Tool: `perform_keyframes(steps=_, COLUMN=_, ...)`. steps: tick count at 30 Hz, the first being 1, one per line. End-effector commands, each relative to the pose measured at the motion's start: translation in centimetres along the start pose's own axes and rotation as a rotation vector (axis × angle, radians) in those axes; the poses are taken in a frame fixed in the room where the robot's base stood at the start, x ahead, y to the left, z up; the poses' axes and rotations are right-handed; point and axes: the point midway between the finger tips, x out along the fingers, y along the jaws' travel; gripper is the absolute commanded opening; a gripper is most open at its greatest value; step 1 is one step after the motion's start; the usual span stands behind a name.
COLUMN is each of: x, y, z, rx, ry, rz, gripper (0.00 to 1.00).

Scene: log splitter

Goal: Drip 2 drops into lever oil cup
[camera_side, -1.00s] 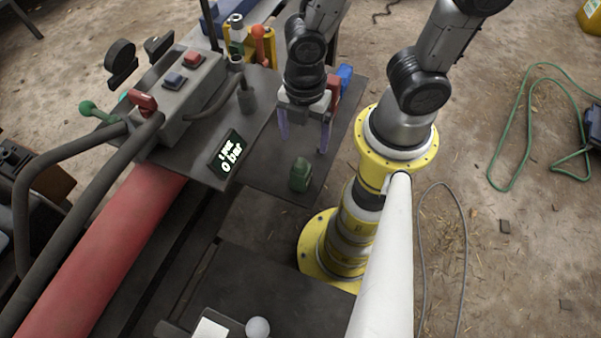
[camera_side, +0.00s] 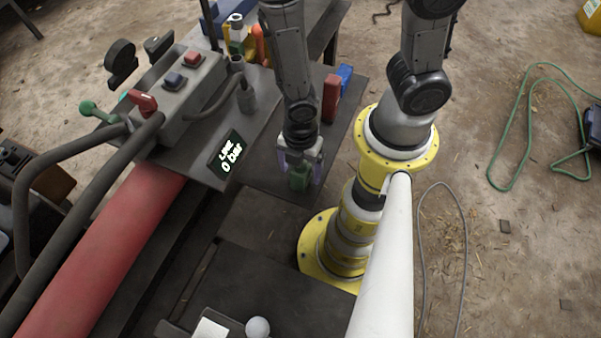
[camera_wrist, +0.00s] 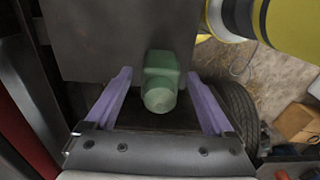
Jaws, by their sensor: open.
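A small green bottle (camera_side: 300,180) stands on the dark metal shelf near its front edge; I take it to be the oil bottle. My gripper (camera_side: 300,172) is lowered over it with its two purple fingers open, one on each side. In the wrist view the green bottle (camera_wrist: 160,82) lies between the spread fingers of my gripper (camera_wrist: 163,85), with a gap on both sides. The lever oil cup cannot be told for sure; a green-knobbed lever (camera_side: 97,110) stands at the left of the control box.
The grey control box (camera_side: 178,90) has red and blue buttons and a red lever. Red (camera_side: 331,98) and blue (camera_side: 345,76) blocks stand behind my gripper. A yellow-flanged column stands close to the right.

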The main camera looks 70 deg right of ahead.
Motion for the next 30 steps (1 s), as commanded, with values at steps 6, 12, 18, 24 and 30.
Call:
perform_keyframes(steps=6, x=1.05, y=0.03, z=0.00, rx=0.000, ry=0.001, rz=0.002, gripper=0.88)
perform_keyframes(steps=12, x=1.01, y=0.02, z=0.00, rx=0.000, ry=0.001, rz=0.001, gripper=0.80)
perform_keyframes(steps=18, x=1.00, y=0.01, z=0.01, rx=0.000, ry=0.001, rz=0.001, gripper=0.44)
perform_keyframes(steps=24, x=0.99, y=0.00, z=0.01, rx=0.000, ry=0.001, rz=0.001, gripper=0.08)
perform_keyframes(steps=30, x=0.99, y=0.01, z=0.01, rx=0.000, ry=0.001, rz=0.001, gripper=0.00)
